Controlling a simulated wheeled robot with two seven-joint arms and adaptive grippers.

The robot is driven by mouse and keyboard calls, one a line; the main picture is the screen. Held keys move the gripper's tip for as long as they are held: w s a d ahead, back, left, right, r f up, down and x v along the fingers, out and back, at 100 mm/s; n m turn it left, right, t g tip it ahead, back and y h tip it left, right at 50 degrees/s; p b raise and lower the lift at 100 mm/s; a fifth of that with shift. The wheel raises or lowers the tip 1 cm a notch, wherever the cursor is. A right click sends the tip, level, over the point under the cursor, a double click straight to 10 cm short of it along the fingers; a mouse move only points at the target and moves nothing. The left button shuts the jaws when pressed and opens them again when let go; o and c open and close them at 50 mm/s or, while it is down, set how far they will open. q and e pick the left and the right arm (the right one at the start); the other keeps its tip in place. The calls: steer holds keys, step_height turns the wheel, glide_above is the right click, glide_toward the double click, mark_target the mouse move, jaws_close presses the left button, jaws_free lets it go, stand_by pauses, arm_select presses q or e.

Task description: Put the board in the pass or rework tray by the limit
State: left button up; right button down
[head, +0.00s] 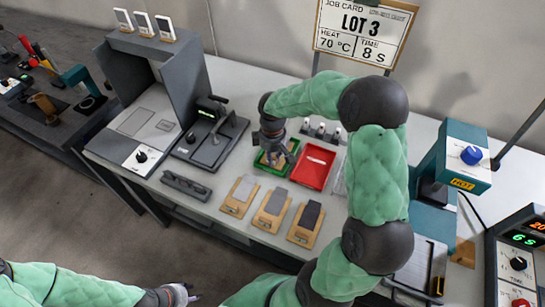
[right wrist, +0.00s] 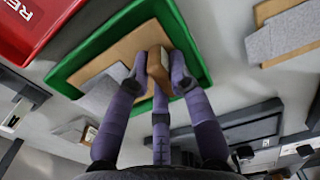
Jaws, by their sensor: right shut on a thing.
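The green tray (head: 259,169) stands on the bench with my right gripper (head: 277,146) over it. In the right wrist view, a tan board (right wrist: 128,48) with a grey strip (right wrist: 101,94) is at the green tray (right wrist: 201,44). My right fingers are shut on a small tan block (right wrist: 158,62) at this board; I cannot tell whether the board rests fully on the tray floor. The red tray (head: 313,168) is just right of the green one and looks empty. My left gripper (head: 184,294) is low at the front, away from the bench; its finger state is unclear.
Three tan boards with grey strips (head: 272,211) lie along the front of the bench. A job card (head: 364,33) reads LOT 3, 70 °C, 8 s. A press marked HOT (head: 462,184) and a timer box (head: 523,240) stand at right. A grey booth (head: 150,95) stands at left.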

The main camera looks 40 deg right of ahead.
steer(key=shift+f, duration=0.2)
steer(key=c, duration=1.4)
jaws_free()
steer(key=shift+r, duration=0.15)
step_height(320, 180, up, 12)
steer(key=p, duration=0.4)
steer(key=shift+r, duration=0.2)
